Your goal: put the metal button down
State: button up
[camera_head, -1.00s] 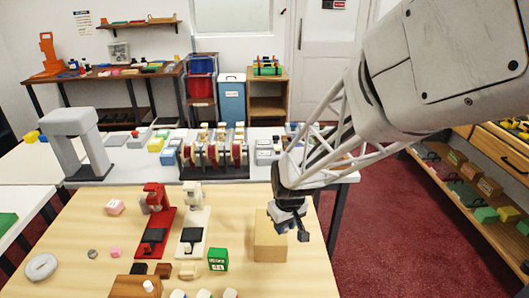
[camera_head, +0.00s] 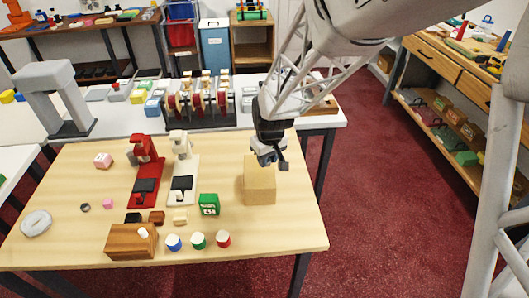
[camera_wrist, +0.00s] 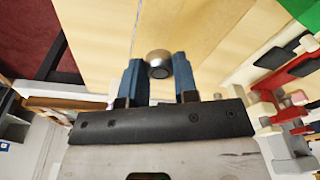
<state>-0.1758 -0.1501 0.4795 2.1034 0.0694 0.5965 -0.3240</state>
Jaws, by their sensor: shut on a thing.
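My gripper (camera_wrist: 159,68) shows in the wrist view with its two blue fingers closed on a small round metal button (camera_wrist: 158,60). The button has a shiny, brassy-silver top and a dark lower face. Pale wood fills the view behind it; I cannot tell whether the button touches it. In the head view my gripper (camera_head: 272,162) is at the top of a plain light-wood block (camera_head: 259,188), by its right edge. The button is too small to make out there.
A red press (camera_head: 146,165) and a white press (camera_head: 182,170) stand left of the block. A green box (camera_head: 209,205), several coloured caps and a brown wooden block (camera_head: 130,242) are nearer. A small grey round piece (camera_head: 85,207) lies far left. The table's right edge is close.

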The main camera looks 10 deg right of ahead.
jog(key=shift+f, duration=1.4)
jog(key=o, duration=0.9)
jog(key=shift+f, duration=0.15)
jog(key=shift+r, duration=0.2)
jog(key=r, duration=0.4)
jog(key=s+r, duration=0.1)
jog(key=r, duration=0.6)
jog(key=shift+s+d+r, duration=0.15)
jog(key=shift+d+r, duration=0.2)
jog(key=shift+r, duration=0.05)
